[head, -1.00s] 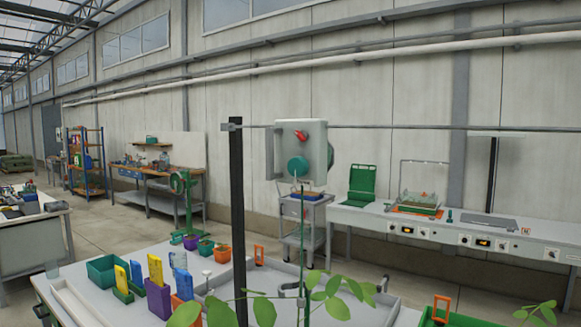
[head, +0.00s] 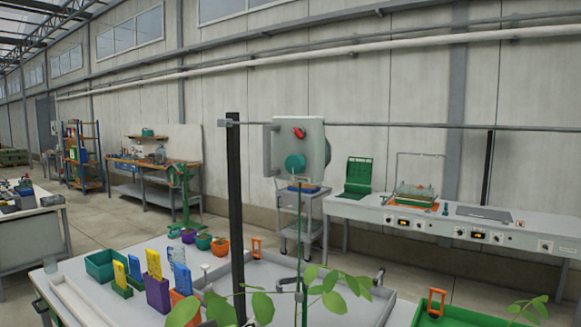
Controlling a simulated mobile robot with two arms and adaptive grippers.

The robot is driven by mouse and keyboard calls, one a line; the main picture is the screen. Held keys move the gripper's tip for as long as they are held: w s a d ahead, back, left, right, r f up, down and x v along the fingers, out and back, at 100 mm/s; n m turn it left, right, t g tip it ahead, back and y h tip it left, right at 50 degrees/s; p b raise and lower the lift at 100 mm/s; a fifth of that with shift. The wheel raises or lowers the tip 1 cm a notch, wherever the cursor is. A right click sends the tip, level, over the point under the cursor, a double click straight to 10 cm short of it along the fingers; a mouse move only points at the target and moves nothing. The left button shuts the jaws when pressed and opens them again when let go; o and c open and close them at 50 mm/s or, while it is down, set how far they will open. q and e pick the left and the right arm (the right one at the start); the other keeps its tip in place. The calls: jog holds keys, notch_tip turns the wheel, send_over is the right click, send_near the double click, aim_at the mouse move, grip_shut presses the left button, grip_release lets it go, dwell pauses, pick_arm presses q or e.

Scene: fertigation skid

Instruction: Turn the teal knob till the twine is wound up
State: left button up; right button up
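The teal knob (head: 295,163) is a round disc on the front of a pale grey box (head: 311,137) that hangs on a horizontal rail (head: 400,126). A red lever (head: 298,132) sits above the knob on the same box. A thin green line, which looks like the twine (head: 299,235), runs straight down from below the knob to the leafy plant (head: 335,290) at the bottom of the head view. I cannot tell how much of it is wound. Neither of my grippers shows in the head view.
A dark upright post (head: 236,200) stands left of the box and carries the rail. The bench below holds a teal bin (head: 103,264), a purple pot (head: 157,294) and a grey tray (head: 262,270). A wheeled cart (head: 300,215) and a long counter (head: 430,213) stand behind.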

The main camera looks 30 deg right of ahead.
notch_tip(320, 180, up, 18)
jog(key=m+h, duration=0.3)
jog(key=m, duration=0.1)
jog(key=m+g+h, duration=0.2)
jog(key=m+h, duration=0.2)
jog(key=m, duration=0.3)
send_near(292, 167)
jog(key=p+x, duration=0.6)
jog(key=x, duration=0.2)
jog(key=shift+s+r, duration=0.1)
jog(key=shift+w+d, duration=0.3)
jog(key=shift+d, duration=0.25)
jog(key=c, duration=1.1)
